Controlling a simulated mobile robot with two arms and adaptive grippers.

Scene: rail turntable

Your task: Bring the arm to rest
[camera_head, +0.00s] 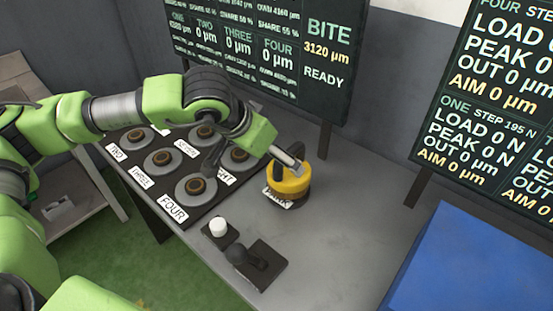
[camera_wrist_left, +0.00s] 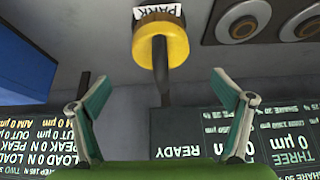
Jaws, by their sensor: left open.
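My left arm reaches in from the left in the head view. Its gripper (camera_head: 285,155) is just above and behind a yellow round piece with a dark upright handle (camera_head: 290,182), on the grey table at a PARK label. In the left wrist view the open fingers (camera_wrist_left: 155,92) are spread wide with nothing between them that I can see them touch. The yellow piece (camera_wrist_left: 162,48) shows beyond them, centred, with its dark handle pointing toward the gripper. The gap between handle and fingers is hard to judge. My right gripper is not in view.
A black board with several round pads (camera_head: 195,187) lies left of the yellow piece. A white button (camera_head: 218,227) and a black lever block (camera_head: 255,262) sit in front. Display screens (camera_head: 270,50) stand behind. A blue box (camera_head: 480,265) is at right; bare table (camera_head: 350,215) lies between.

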